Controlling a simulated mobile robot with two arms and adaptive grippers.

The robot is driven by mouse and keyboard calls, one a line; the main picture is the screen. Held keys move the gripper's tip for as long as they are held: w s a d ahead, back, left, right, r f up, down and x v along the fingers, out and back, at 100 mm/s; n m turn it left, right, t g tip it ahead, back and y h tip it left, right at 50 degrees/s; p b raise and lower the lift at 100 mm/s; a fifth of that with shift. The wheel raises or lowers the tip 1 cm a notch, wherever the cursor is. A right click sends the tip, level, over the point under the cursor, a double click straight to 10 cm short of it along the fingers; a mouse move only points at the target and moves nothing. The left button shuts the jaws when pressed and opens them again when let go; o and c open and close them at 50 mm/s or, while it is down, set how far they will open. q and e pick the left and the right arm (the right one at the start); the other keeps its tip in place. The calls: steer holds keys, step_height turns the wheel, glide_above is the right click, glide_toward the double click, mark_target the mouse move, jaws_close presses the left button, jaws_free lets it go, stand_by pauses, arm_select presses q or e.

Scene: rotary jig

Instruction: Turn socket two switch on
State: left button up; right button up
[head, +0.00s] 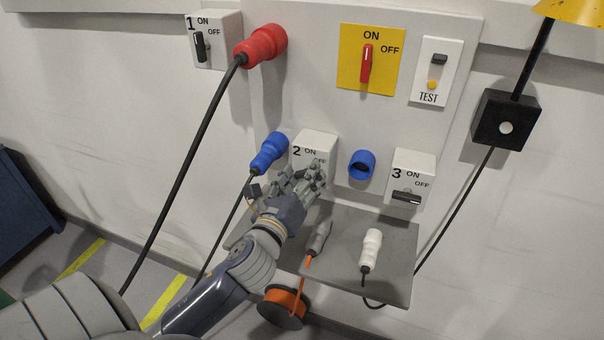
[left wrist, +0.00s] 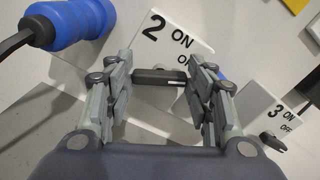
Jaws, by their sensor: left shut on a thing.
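The white socket two box (head: 322,139), marked 2, ON and OFF, is on the wall panel; it also shows in the left wrist view (left wrist: 165,35). My left gripper (head: 304,176) is in front of its lower part and hides the switch in the head view. In the left wrist view the dark switch handle (left wrist: 160,76) lies crosswise below the OFF mark, between the two fingers of my left gripper (left wrist: 163,80). The fingers are shut on the handle's ends. The OFF mark is partly covered. My right gripper is not in view.
A blue plug (head: 269,152) sits close left of the box, a blue socket (head: 362,164) to its right. Switch three (head: 406,197) lies crosswise. A grey shelf (head: 390,260) below holds a grey connector (head: 319,238) and a white one (head: 371,246).

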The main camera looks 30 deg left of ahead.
arm_select(q)
steer(key=n, duration=0.2)
steer(key=shift+a+n+p, duration=0.1)
steer(key=shift+n+p, duration=0.2)
steer(key=shift+n, duration=0.1)
steer(key=n, duration=0.3)
steer(key=shift+n+p, duration=0.3)
steer(key=shift+p, duration=0.05)
steer(key=n, duration=0.3)
steer(key=shift+f, duration=0.1)
steer(key=shift+n+p, duration=0.45)
steer(key=shift+n, duration=0.95)
steer(key=shift+f, duration=0.1)
steer(key=o, duration=1.1)
steer(key=shift+a, duration=0.1)
steer(key=shift+c, duration=0.2)
steer(key=shift+s, duration=0.1)
steer(key=v, duration=1.2)
